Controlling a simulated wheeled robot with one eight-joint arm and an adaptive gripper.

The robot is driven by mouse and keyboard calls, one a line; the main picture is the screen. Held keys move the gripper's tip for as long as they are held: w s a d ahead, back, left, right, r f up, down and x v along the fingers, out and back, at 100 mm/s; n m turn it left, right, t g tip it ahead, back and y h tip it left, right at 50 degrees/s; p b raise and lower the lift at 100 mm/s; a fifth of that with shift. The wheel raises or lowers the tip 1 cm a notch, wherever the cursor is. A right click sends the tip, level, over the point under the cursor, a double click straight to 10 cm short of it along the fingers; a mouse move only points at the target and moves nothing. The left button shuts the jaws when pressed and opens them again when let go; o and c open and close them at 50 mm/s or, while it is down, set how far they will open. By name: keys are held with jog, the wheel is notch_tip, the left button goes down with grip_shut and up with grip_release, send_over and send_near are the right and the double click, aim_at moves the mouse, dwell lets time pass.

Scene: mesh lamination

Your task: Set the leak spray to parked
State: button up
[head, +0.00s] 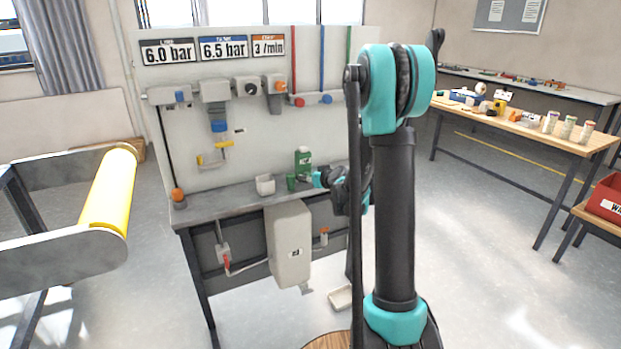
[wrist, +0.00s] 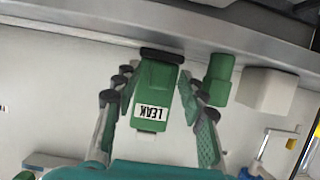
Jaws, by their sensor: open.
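The leak spray is a green bottle with a white LEAK label (wrist: 155,95). It stands upright on the bench ledge in the head view (head: 303,157), but appears upside down in the wrist view. My gripper (wrist: 156,100) is open, with one finger to each side of the bottle in the wrist view and gaps between. In the head view my gripper (head: 318,179) is small, just right of the bottle's lower part. A small green cup-like holder (head: 291,182) stands beside the bottle; it also shows in the wrist view (wrist: 219,80).
A white box-like cup (head: 265,184) stands left of the green holder on the grey bench (head: 225,197). A panel with regulators and gauges rises behind. A yellow roller (head: 108,190) stands at left, and a cluttered wooden table (head: 515,127) at right.

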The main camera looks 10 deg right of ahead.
grip_shut()
jog(key=shift+d, duration=0.15)
jog(key=w+d, duration=0.3)
jog(key=d, duration=0.8)
jog(key=w+d, duration=0.4)
jog(key=d, duration=0.7)
jog(key=w+d, duration=0.3)
jog(key=d, duration=0.8)
jog(key=shift+w, duration=0.35)
jog(key=shift+d, duration=0.1)
grip_release()
jog(key=v, duration=1.2)
